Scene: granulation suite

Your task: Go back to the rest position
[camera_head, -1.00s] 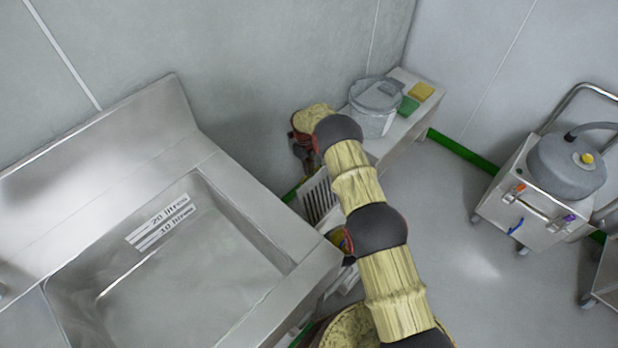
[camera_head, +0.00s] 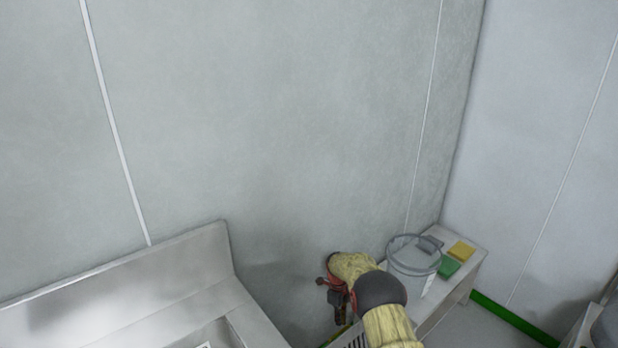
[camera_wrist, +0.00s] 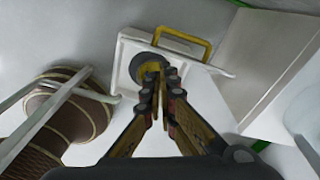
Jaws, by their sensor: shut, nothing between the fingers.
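My gripper (camera_head: 336,292) is low in the head view, left of a clear bucket and in front of the grey wall. It is small and partly hidden by my own arm there. In the wrist view my gripper (camera_wrist: 154,72) points away from the camera with its fingers together, shut and empty. Beyond the fingertips is a white square object (camera_wrist: 128,66) with a dark round part and a yellow handle (camera_wrist: 186,42). I cannot tell whether the fingertips touch it.
A steel sink (camera_head: 150,285) stands at lower left. The clear bucket (camera_head: 408,268), a green block (camera_head: 448,267), a yellow block (camera_head: 461,251) and a grey block (camera_head: 429,243) sit on a white bench (camera_head: 477,268). Grey walls fill the upper view.

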